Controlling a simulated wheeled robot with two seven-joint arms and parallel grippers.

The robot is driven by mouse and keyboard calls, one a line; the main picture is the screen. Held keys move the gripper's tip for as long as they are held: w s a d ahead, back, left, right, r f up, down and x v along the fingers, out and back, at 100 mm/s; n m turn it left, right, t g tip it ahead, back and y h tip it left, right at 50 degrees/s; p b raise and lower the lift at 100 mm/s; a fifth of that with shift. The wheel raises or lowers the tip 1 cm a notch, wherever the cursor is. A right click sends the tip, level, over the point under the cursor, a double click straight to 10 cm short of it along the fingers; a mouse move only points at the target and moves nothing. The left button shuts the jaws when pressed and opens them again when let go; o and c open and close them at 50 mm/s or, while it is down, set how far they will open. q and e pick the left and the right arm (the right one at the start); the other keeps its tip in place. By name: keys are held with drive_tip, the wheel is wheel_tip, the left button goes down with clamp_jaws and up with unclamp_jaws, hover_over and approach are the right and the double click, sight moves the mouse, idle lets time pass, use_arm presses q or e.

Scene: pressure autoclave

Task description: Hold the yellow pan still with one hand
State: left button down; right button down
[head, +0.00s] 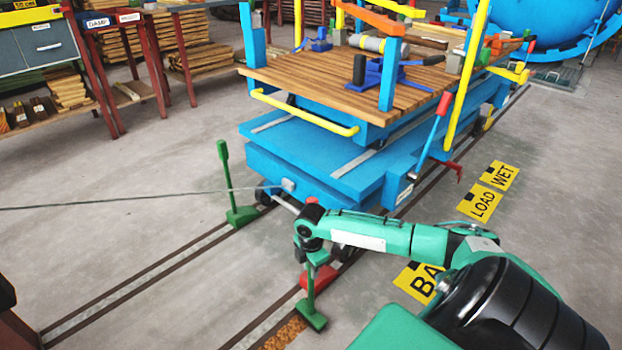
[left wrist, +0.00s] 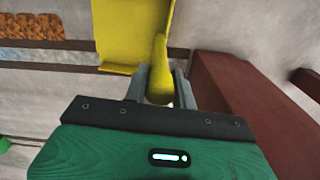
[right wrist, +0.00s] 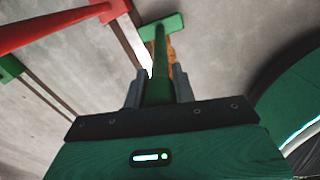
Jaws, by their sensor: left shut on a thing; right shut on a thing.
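The yellow pan (left wrist: 133,35) shows in the left wrist view, with its open side facing the camera and its thick handle running down toward me. My left gripper (left wrist: 159,80) is shut on that handle. The pan and my left gripper are not seen in the head view. My right gripper (head: 318,262) is shut on a green upright handle (head: 310,290) with a flat green foot (head: 311,319) near the rail. That handle also shows between the fingers in the right wrist view (right wrist: 159,75).
A blue cart (head: 310,170) with a wooden deck stands on the rails ahead. A second green lever (head: 228,180) stands by the left rail. A dark red beam (left wrist: 240,110) is close to my left gripper.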

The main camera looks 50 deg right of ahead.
drive_tip(key=shift+a, duration=0.15)
drive_tip(key=shift+a, duration=1.9)
drive_tip(key=shift+w+a, duration=0.15)
drive_tip(key=shift+a, duration=1.9)
drive_tip(key=shift+w+a, duration=0.15)
drive_tip(key=shift+a, duration=1.85)
drive_tip(key=shift+w+a, duration=0.1)
drive_tip(key=shift+a, duration=1.85)
